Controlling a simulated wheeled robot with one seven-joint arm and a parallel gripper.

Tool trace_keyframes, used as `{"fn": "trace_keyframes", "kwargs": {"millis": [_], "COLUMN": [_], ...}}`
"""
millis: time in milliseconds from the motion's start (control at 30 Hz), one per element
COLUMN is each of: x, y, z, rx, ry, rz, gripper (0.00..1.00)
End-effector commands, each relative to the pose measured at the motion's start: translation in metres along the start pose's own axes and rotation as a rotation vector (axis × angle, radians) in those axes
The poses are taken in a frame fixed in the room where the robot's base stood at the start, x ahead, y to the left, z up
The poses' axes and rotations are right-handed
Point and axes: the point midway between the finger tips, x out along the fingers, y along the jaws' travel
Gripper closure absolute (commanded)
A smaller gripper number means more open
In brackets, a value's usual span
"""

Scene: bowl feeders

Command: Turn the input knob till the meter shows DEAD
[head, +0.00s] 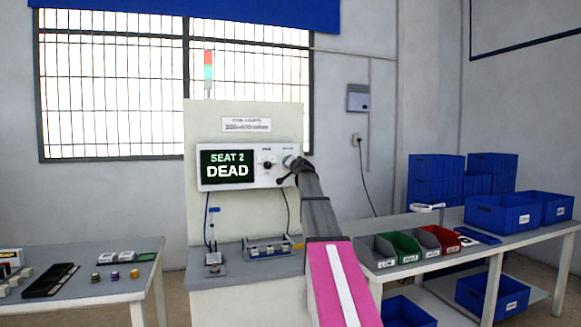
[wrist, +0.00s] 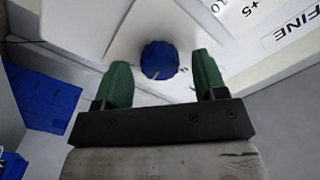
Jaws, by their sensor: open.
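The meter (head: 228,168) is a white box on an upright panel, and its dark screen reads "SEAT 2 DEAD". A small black knob (head: 267,164) sits on the box just right of the screen. My gripper (head: 286,171) is at the right end of the box in the head view, and the arm covers part of that end. In the wrist view a blue knob (wrist: 159,60) stands between the two green fingertips of my gripper (wrist: 159,85), with a gap on each side. The fingers are apart and hold nothing. Lettering near the blue knob reads "FINE".
Below the meter, a bench (head: 215,271) carries a small fixture and a metal rack (head: 268,247). A right-hand table holds open bins (head: 400,246) and blue crates (head: 503,213). A left-hand table (head: 105,287) holds a black tray and small coloured parts.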

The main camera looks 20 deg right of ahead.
Motion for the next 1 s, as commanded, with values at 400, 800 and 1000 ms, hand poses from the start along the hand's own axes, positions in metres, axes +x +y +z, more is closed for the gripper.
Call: {"fn": "trace_keyframes", "kwargs": {"millis": [400,800,1000], "x": [-0.073,-0.102,-0.101], "y": [0.000,0.000,0.000], "z": [0.002,0.000,0.000], "rx": [0.000,0.000,0.000], "ry": [0.001,0.000,0.000], "rz": [0.000,0.000,0.000], "gripper": [0.35,0.35,0.35]}}
